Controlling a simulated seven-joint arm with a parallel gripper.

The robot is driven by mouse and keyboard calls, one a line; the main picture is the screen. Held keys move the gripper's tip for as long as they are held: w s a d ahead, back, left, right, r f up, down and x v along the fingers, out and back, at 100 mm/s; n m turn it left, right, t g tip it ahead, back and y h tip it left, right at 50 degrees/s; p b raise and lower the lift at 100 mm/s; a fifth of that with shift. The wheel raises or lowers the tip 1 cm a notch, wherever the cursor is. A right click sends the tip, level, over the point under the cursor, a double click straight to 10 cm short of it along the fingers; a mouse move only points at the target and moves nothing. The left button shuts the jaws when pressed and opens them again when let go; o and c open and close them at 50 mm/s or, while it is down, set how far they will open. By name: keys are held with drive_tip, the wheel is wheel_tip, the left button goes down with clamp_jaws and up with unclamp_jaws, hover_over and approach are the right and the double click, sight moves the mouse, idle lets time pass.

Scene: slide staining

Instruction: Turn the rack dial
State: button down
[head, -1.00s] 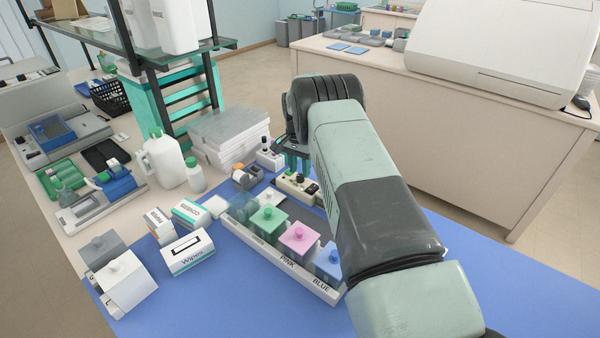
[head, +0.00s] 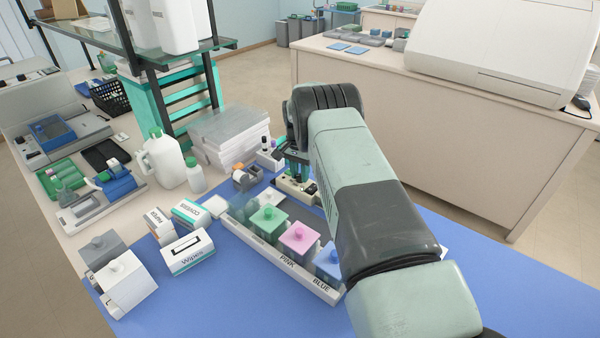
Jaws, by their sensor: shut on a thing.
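A small cream box (head: 284,185) with dark controls on its top stands on the blue mat behind the staining rack (head: 279,262). My gripper (head: 297,174) points down over the box, its teal fingers reaching its top. It is shut on the dial there, which is mostly hidden by the fingers. The rack holds a green-lidded jar (head: 268,219), a pink jar (head: 299,237) and a blue jar (head: 328,260), the last partly behind my arm.
Small bottles in a white holder (head: 268,158) stand close left of my gripper. White stacked boxes (head: 229,140), a jug (head: 162,162) and a wipes box (head: 188,252) lie further left. The blue mat (head: 235,310) is clear at the front.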

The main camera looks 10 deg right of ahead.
sight(298, 176)
drive_tip(key=shift+n, duration=0.4)
drive_tip(key=n, duration=0.3)
drive_tip(key=shift+n, duration=0.4)
drive_tip(key=n, duration=0.4)
drive_tip(key=shift+n+t, duration=0.3)
drive_tip(key=shift+n, duration=0.1)
drive_tip(key=c, duration=1.1)
unclamp_jaws()
drive_tip(key=shift+c, duration=0.2)
wheel_tip(298, 176, up, 11)
drive_tip(key=shift+a, duration=0.25)
drive_tip(key=shift+s, duration=0.1)
